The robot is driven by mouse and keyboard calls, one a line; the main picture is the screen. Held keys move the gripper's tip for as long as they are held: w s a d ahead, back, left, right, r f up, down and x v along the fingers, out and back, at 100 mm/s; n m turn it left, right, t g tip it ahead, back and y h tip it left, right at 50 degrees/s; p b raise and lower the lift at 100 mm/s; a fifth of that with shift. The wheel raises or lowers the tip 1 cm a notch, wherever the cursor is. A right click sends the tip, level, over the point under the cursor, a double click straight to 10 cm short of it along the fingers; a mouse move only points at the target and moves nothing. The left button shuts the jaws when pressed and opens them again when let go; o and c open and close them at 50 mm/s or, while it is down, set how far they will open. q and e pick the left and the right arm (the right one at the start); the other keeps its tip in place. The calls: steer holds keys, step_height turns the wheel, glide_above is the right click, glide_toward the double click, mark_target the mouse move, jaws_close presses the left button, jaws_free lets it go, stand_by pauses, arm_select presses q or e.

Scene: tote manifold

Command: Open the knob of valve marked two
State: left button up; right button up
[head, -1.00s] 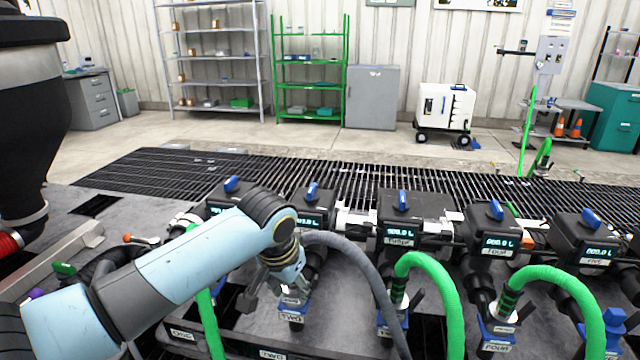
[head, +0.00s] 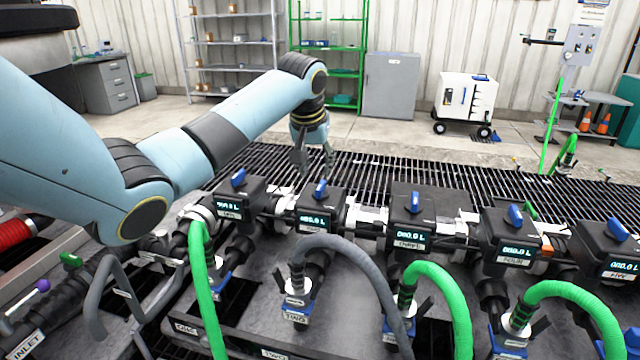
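Valve two is a black box (head: 335,209) with a lit display, second from the left in the row. Its blue knob (head: 320,189) stands on top of the box. A tag reading TWO (head: 295,318) is on the blue fitting in front of it, where a grey hose (head: 345,252) joins. My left gripper (head: 315,165) points down just above and behind the knob in the picture, with its fingers apart and nothing between them. Whether it touches the knob is unclear, but a gap seems to show. My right gripper is out of view.
Similar boxes with blue knobs stand on both sides, such as box one (head: 240,202) and box three (head: 412,226). Green hoses (head: 204,290) arch up in front. A dark floor grating (head: 400,165) lies behind the row. A purple-tipped lever (head: 42,286) is at the lower left.

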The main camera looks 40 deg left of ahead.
mark_target(320, 186)
arm_select(q)
steer(key=x, duration=0.7)
steer(key=shift+w+f+b, duration=0.15)
steer(key=shift+f+b, duration=0.05)
steer(key=shift+b, duration=0.15)
jaws_close()
